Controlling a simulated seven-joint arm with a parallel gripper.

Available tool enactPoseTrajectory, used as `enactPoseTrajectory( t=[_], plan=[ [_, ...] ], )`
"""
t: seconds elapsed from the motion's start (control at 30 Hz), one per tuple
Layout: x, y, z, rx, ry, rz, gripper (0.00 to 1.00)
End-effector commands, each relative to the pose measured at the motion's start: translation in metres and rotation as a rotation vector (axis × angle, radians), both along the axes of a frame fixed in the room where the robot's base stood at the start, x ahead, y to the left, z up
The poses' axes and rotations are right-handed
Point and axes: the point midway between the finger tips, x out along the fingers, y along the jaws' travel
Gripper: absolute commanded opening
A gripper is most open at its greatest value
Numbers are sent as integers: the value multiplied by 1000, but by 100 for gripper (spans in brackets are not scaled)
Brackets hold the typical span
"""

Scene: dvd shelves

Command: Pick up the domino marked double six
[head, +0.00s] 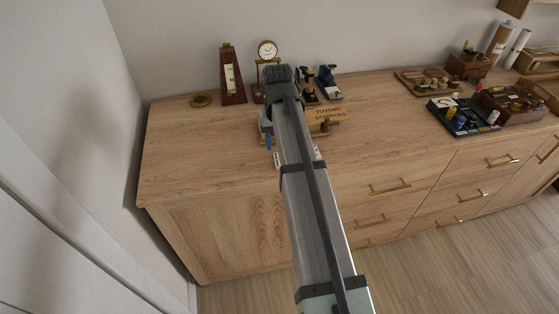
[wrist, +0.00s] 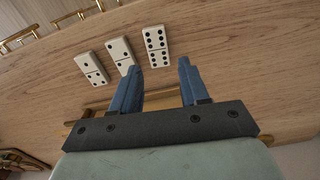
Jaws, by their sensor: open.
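In the wrist view three white dominoes lie in a row on the wooden top. The double six domino (wrist: 155,46) is the rightmost, with six pips in each half. The middle domino (wrist: 121,54) and left domino (wrist: 92,69) carry fewer pips. My gripper (wrist: 159,66) is open with its two blue fingers apart and nothing between them. The double six appears just beyond the fingertips, between their lines; I cannot tell the height gap. In the head view my arm hides most of the gripper and dominoes; one blue finger (head: 268,141) and a domino edge (head: 277,160) show.
A wooden dominoes box (head: 331,112) stands behind the dominoes, partly hidden by my arm. A metronome (head: 231,76), a small clock (head: 267,50) and a blue-black device (head: 327,82) stand at the back. Trays (head: 435,118) of small items lie right. The cabinet top left is mostly clear.

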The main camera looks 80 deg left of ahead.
Motion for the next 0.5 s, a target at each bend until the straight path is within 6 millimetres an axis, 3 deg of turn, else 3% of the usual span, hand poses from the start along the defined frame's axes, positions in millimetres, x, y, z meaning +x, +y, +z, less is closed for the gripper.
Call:
enactPoseTrajectory(
  t=[0.27,0.5],
  plan=[
    [1,-1,-11,0,0,0,45],
    [3,-6,-40,-1,0,0,45]
  ],
)
